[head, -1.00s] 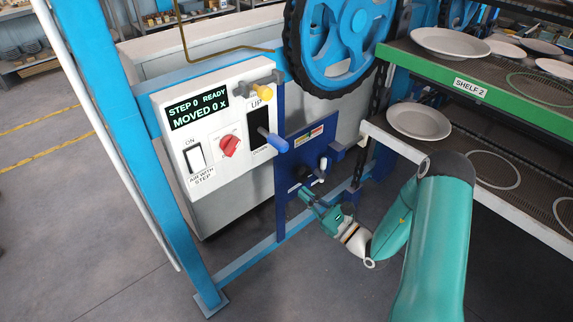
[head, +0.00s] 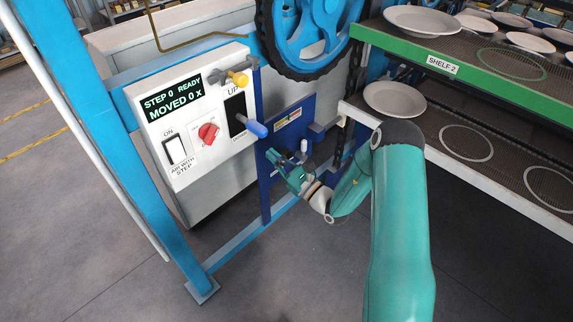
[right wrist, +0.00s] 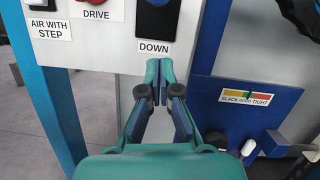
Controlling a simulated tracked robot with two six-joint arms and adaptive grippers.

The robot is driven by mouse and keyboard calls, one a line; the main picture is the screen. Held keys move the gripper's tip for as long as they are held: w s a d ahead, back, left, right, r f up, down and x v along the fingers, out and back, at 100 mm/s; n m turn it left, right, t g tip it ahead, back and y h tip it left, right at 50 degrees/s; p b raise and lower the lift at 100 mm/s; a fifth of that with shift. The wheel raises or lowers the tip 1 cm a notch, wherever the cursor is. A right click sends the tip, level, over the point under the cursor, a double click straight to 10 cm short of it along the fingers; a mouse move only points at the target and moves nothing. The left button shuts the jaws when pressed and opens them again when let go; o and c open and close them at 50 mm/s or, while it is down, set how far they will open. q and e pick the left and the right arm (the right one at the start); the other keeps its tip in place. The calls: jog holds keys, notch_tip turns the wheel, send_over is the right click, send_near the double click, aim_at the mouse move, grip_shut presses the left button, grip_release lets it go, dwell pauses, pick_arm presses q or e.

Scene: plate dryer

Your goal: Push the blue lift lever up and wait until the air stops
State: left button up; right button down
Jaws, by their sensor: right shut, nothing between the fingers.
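The blue lift lever (head: 256,129) sticks out of a black slot between the labels UP and DOWN on the white control panel (head: 186,126). In the right wrist view, the dark slot and part of the lever show at the top edge, above the DOWN label (right wrist: 153,47). My right gripper (head: 270,154) is just below and slightly right of the lever, apart from it. Its fingertips (right wrist: 159,68) are together and empty, below the DOWN label. The panel display reads STEP 0 READY, MOVED 0 X. My left gripper is not in view.
A yellow-knobbed lever (head: 238,79) sits above the blue one. A red knob (head: 208,133) and an ON switch (head: 175,149) are to its left. A blue plate with a slack gauge (right wrist: 247,96) stands right of my gripper. Plate shelves (head: 445,65) fill the right side.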

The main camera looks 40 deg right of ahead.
aim_at(250, 124)
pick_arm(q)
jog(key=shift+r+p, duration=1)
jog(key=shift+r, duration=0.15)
pick_arm(e)
jog(key=shift+w+a+r, duration=0.15)
jog(key=shift+w+r, duration=0.25)
jog(key=shift+r, duration=0.35)
jog(key=shift+w+a+r, duration=0.2)
jog(key=shift+w+r, duration=0.2)
jog(key=shift+r, duration=0.35)
jog(key=shift+w+a+r, duration=0.15)
jog(key=shift+w+r, duration=0.25)
jog(key=shift+r, duration=0.35)
